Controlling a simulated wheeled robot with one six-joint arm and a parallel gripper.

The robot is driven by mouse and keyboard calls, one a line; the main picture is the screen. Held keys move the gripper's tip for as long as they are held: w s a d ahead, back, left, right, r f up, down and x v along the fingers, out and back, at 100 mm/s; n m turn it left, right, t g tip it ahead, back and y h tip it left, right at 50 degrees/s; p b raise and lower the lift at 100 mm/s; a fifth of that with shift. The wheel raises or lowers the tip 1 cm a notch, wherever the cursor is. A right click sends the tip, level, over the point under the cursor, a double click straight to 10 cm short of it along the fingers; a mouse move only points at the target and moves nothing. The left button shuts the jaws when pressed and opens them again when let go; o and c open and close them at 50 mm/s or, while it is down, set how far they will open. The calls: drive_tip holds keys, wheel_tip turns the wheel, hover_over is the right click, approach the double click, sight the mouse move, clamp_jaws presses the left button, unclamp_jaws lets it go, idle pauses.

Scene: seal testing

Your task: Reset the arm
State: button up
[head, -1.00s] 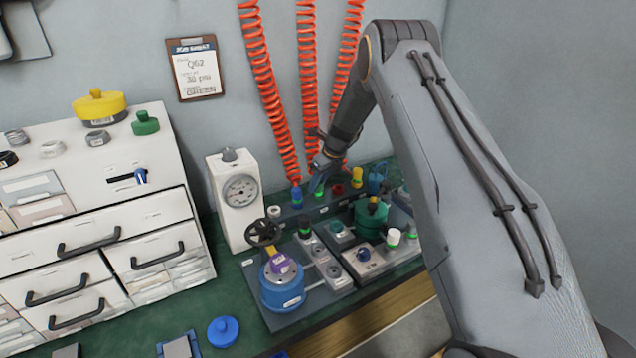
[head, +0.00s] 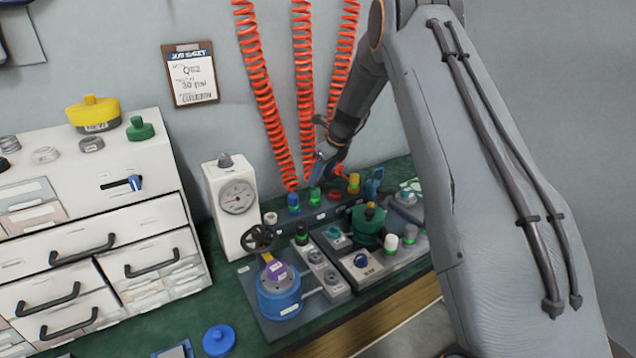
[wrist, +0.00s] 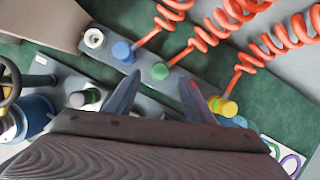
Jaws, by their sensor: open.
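My gripper (wrist: 160,95) is open and empty in the wrist view, its two fingers spread apart. In the head view my gripper (head: 322,165) hangs above the row of coloured hose connectors at the back of the bench. The blue connector (wrist: 122,50), the green connector (wrist: 159,71) and the yellow connector (wrist: 229,108) show beyond or beside the fingers. The right finger overlaps the view near the yellow connector; I cannot tell whether they touch. My arm fills the right of the head view.
Orange coiled hoses (head: 305,90) hang behind the gripper. A white gauge box (head: 232,205), a blue pot with a handwheel (head: 281,295) and a green pot (head: 368,225) stand on the bench. A white drawer cabinet (head: 90,215) is at left. A blue lid (head: 219,338) lies in front.

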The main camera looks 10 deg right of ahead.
drive_tip(key=shift+r, duration=0.25)
drive_tip(key=shift+s, duration=0.1)
drive_tip(key=s+r+n+g+h, duration=0.1)
drive_tip(key=s+r+n, duration=0.1)
drive_tip(key=s+n, duration=0.7)
drive_tip(key=s+a+r+n+g+h, duration=0.1)
drive_tip(key=s+r+n, duration=0.2)
drive_tip(key=s+n, duration=0.7)
drive_tip(key=s+a+r+n+g, duration=0.1)
drive_tip(key=s+n, duration=0.8)
drive_tip(key=s, duration=1.8)
wheel_tip(320, 180, up, 2)
drive_tip(key=shift+s+r+h, duration=0.1)
drive_tip(key=shift+s+h, duration=0.15)
drive_tip(key=shift+h, duration=0.15)
drive_tip(key=shift+c, duration=0.2)
